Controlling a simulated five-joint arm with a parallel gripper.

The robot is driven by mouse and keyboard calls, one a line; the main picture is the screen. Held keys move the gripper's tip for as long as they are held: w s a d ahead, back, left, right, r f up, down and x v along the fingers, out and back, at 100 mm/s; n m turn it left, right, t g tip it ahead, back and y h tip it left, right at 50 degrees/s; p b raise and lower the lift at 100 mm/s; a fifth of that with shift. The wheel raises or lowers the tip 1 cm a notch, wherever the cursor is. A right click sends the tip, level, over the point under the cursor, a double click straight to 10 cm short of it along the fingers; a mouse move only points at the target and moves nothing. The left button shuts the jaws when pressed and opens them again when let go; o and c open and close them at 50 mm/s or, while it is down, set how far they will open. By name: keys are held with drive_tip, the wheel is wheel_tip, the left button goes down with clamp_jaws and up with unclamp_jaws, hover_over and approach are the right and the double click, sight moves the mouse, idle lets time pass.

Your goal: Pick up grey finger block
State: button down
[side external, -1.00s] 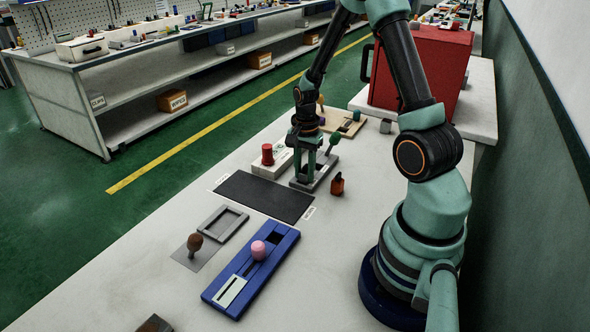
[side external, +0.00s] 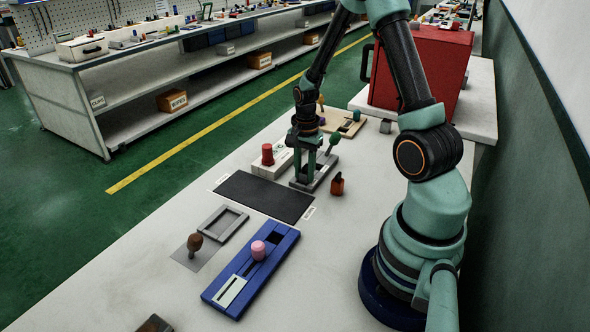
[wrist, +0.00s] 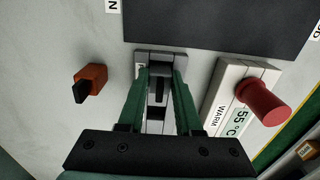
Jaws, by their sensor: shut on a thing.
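The grey finger block (wrist: 160,55) lies between the tips of my gripper (wrist: 161,78) in the wrist view. It has a dark slot in its middle. In the side view the block (side external: 324,171) is on the white bench, just beyond the black mat, with my gripper (side external: 305,175) pointing straight down onto it. My green fingers are closed on the block and hide part of it. I cannot tell any gap between the block and the bench.
A white box with a red knob (side external: 267,154) stands close left, and an orange-brown piece (side external: 337,184) close right. The black mat (side external: 264,195) in front is bare. A blue slotted plate (side external: 281,246) lies nearer.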

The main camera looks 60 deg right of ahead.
sight(304, 172)
drive_tip(key=shift+r, duration=0.1)
wheel_tip(304, 172, up, 19)
drive_tip(key=d+f, duration=0.7)
drive_tip(key=f, duration=0.2)
drive_tip(key=shift+f, duration=0.35)
drive_tip(key=shift+d, duration=0.1)
drive_tip(key=shift+f, duration=3.55)
drive_tip(key=shift+f, duration=1.25)
drive_tip(key=shift+r, duration=1.05)
